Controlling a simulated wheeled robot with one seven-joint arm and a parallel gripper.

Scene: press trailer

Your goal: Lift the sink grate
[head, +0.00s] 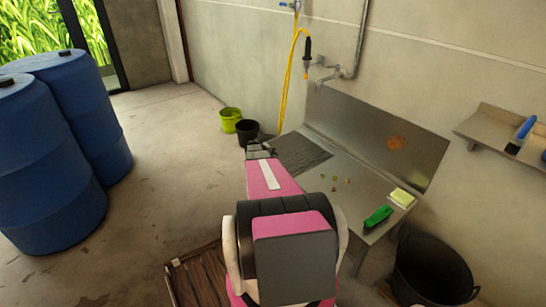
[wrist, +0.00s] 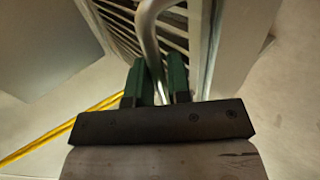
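The sink grate (wrist: 200,25) shows in the wrist view as a row of pale slats with dark gaps. A bent, shiny metal bar (wrist: 149,30), like a handle, stands in front of the slats. My gripper (wrist: 157,78) has its two green fingers on either side of this bar. Whether the fingers press on the bar cannot be made out. In the head view my gripper (head: 260,149) is at the far left edge of the sink (head: 318,142), over its dark slatted part. My own arm hides part of the sink's near side.
A hose (head: 289,70) and tap (head: 326,72) are on the wall behind. A green brush (head: 378,215) and yellow sponge (head: 402,197) lie on the counter (head: 350,205). Black (head: 246,131) and green (head: 230,119) buckets stand beyond the gripper.

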